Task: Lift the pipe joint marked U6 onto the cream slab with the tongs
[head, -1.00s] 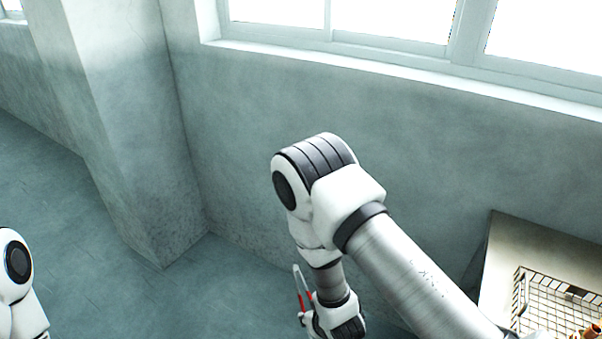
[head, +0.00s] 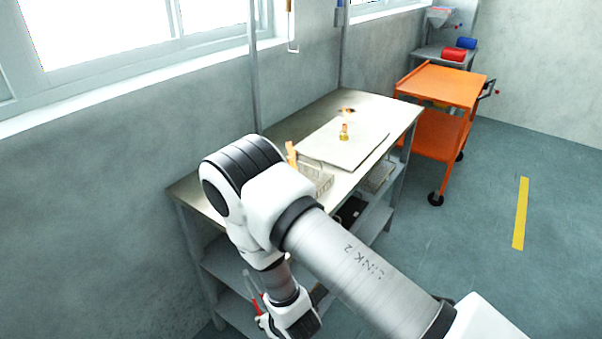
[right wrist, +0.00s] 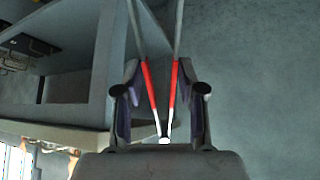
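My right gripper (right wrist: 161,85) holds the tongs (right wrist: 149,88), with red grips and pale arms, between its fingers. The tongs (head: 252,290) also show at the lower left of my right arm in the head view, low in front of the bench. The cream slab (head: 365,157) lies on the bench top. A small brass-orange pipe joint (head: 344,132) stands on the slab; its marking is too small to read. An orange piece (head: 291,153) stands at the wire basket (head: 322,182), partly hidden by my arm. My left gripper is out of view.
The metal bench (head: 398,107) stands against the wall, with shelves below. Another small orange-dark item (head: 347,111) lies behind the slab. An orange cart (head: 442,85) stands beyond the bench. The floor (head: 470,240) to the right is clear.

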